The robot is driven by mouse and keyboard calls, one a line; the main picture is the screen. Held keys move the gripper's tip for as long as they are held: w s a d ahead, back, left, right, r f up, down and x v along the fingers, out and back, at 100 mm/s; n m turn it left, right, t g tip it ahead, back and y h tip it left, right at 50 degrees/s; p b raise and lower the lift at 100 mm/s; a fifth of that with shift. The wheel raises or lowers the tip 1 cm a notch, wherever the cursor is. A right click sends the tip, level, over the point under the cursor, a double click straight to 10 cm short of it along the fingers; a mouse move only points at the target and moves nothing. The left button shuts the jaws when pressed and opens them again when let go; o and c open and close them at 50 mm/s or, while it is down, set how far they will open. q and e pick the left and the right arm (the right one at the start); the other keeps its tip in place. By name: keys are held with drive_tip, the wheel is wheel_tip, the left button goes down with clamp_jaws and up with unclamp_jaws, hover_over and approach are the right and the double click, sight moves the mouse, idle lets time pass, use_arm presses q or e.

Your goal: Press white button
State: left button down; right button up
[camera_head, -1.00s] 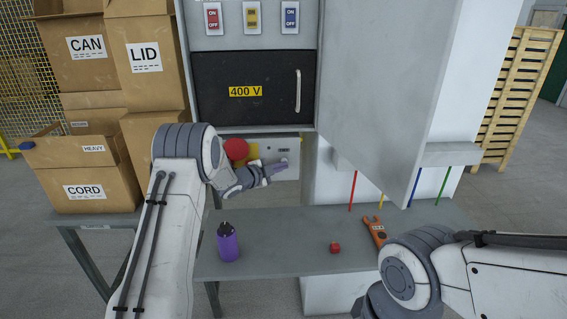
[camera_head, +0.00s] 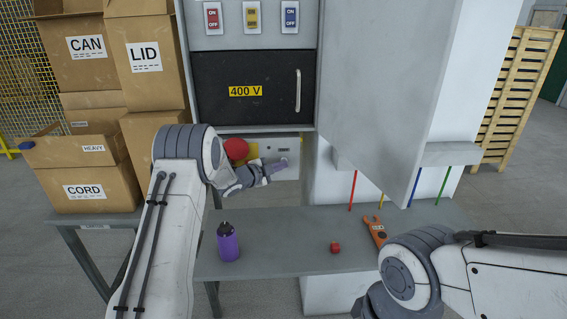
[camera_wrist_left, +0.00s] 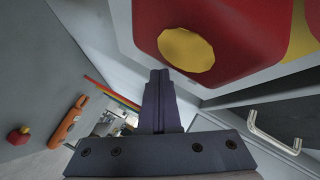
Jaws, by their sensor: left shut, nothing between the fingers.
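The grey control panel (camera_head: 290,143) hangs below the cabinet, above the bench. I cannot make out a white button; my left gripper and wrist cover part of the panel. My left gripper (camera_head: 281,164) is in front of the panel's lower right, its fingers pointing right. In the left wrist view its fingers (camera_wrist_left: 160,78) are shut and empty, with a red block with a yellow round face (camera_wrist_left: 187,49) close above them. My right gripper is out of the picture; only its arm shows.
The cabinet door (camera_head: 385,90) stands open to the right. The bench (camera_head: 285,235) holds a purple bottle (camera_head: 228,242), a small red object (camera_head: 335,247) and an orange tool (camera_head: 376,231). Cardboard boxes (camera_head: 85,165) stand at the left. The bench's middle is clear.

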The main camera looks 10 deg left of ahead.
use_arm(q)
drive_tip(key=shift+s+d, duration=0.2)
drive_tip(key=shift+s, duration=0.5)
drive_tip(key=shift+b, duration=0.3)
drive_tip(key=s, duration=0.1)
drive_tip(key=s+d+b, duration=0.1)
drive_tip(key=s, duration=0.1)
drive_tip(key=s+b, duration=0.1)
drive_tip(key=shift+s+d, duration=0.25)
drive_tip(key=shift+s, duration=0.1)
